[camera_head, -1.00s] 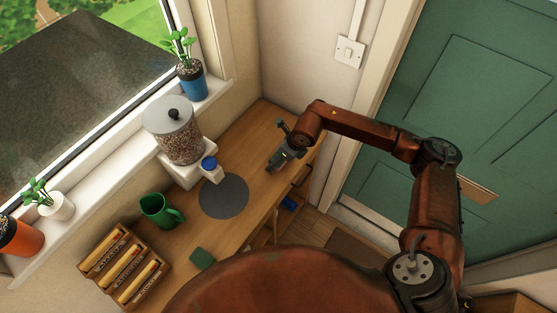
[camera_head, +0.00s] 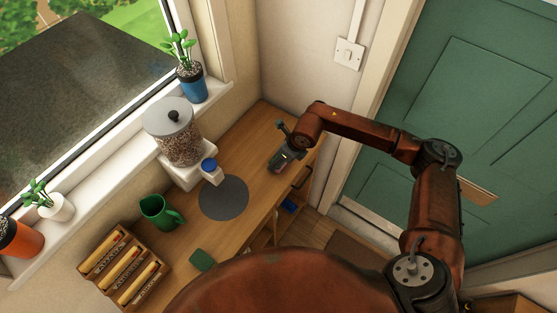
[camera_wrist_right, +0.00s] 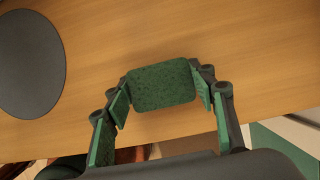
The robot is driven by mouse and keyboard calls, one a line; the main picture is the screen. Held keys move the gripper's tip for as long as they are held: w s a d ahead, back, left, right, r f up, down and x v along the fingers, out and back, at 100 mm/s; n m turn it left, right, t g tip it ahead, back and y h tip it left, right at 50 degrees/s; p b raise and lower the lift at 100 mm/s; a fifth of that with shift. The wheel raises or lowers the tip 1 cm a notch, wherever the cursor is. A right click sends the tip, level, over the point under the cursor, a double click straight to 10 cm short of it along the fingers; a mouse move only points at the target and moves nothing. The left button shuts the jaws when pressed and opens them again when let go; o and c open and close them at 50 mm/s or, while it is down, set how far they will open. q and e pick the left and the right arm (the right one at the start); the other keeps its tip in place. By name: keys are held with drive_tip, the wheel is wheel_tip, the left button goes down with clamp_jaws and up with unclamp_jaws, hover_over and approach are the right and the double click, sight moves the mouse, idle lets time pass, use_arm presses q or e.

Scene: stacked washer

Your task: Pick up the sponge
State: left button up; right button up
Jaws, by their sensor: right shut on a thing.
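A dark green, speckled sponge (camera_wrist_right: 162,85) sits between the green-padded fingers of my right gripper (camera_wrist_right: 162,98) in the right wrist view. The fingers are shut on its two short sides. The wooden counter shows beneath it; I cannot tell whether the sponge touches the counter. In the head view my right gripper (camera_head: 283,158) is over the far right end of the counter, small and partly covered by its own wrist, so the sponge is hard to make out there. My left gripper is not in view.
A round grey mat (camera_head: 224,198) lies left of the gripper. A food dispenser (camera_head: 176,135), green mug (camera_head: 161,211), wooden rack (camera_head: 124,268) and flat green square (camera_head: 201,260) are further left. A wall and green door (camera_head: 490,110) stand behind and right.

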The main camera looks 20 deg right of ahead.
sight(275, 158)
drive_tip(key=shift+r, duration=0.4)
wheel_tip(275, 158, up, 3)
drive_tip(key=shift+f, duration=0.2)
drive_tip(key=s+a+r+p, duration=0.1)
drive_tip(key=s+a+r, duration=0.3)
drive_tip(key=s+r, duration=0.5)
drive_tip(key=s, duration=0.4)
drive_tip(key=shift+s+r, duration=0.2)
drive_tip(key=shift+s, duration=0.05)
drive_tip(key=shift+o, duration=1.1)
drive_tip(key=c, duration=0.5)
drive_tip(key=shift+d, duration=0.15)
